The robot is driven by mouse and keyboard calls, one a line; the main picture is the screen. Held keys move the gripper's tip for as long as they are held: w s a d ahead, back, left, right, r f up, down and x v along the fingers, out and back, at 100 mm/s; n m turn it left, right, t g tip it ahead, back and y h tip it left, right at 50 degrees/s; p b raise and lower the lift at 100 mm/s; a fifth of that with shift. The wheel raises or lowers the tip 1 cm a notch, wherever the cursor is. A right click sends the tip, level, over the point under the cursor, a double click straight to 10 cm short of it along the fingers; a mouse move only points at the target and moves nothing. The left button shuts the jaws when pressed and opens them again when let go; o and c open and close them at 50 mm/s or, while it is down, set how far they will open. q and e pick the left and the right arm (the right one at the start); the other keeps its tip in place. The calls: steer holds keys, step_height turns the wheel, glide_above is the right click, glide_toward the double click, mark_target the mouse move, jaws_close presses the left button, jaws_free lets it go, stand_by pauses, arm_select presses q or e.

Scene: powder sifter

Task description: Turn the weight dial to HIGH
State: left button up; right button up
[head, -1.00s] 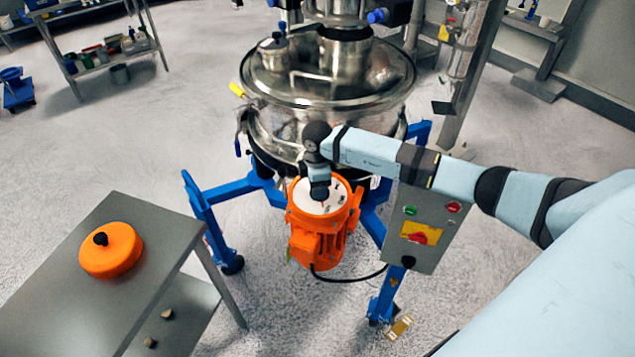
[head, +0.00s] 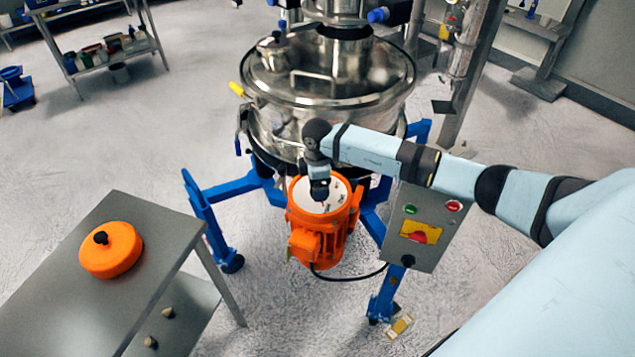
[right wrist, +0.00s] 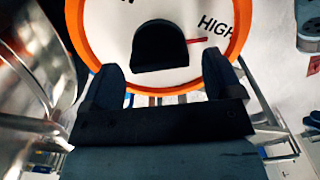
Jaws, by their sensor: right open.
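The weight dial (head: 336,199) is a white face on top of the orange motor (head: 320,240) under the steel sifter. In the right wrist view the white dial face (right wrist: 110,32) has an orange rim and a black half-round knob (right wrist: 160,48). The knob's red pointer (right wrist: 197,40) points at the word HIGH (right wrist: 217,26). My right gripper (head: 320,192) is over the dial. In the right wrist view the right gripper (right wrist: 167,70) is open, its fingers to either side of the knob's lower part with gaps between. My left gripper is not in view.
The sifter (head: 325,85) stands on blue legs (head: 210,225). A control box (head: 425,225) with buttons is right of the motor. An orange cover (head: 110,250) with a black knob lies on a grey table (head: 60,310) at left. The floor between is mostly clear.

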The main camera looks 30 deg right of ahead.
step_height(320, 180, up, 14)
steer(key=b, duration=0.1)
steer(key=shift+f, duration=0.2)
stand_by(0.4)
steer(key=s+a+f+n+y, duration=0.2)
steer(key=a+y, duration=0.1)
steer(key=a, duration=0.2)
steer(key=s+a+f+n+y, duration=0.2)
steer(key=a+f+y, duration=0.1)
steer(key=a, duration=0.3)
steer(key=s+a+r+n+t+y+p, duration=0.1)
steer(key=s+a+r+t+y, duration=0.1)
steer(key=s+a+y, duration=0.35)
steer(key=s+a+r+t+y+p, duration=0.1)
steer(key=s+a+r+t+y, duration=0.15)
steer(key=a+y, duration=0.55)
steer(key=s+d+f+m+t+h+p, duration=0.1)
steer(key=s+d+f+m+t+h, duration=0.2)
steer(key=s+f+m+h, duration=0.4)
steer(key=s+d+f+m+t+h+p, duration=0.1)
steer(key=s+d+f+m+t+h, duration=0.2)
steer(key=s+d+f+m+h, duration=0.2)
steer(key=s+f+m+h, duration=0.3)
steer(key=f+h, duration=0.1)
steer(key=f, duration=0.2)
steer(key=shift+s+d, duration=0.15)
steer(key=shift+s, duration=0.1)
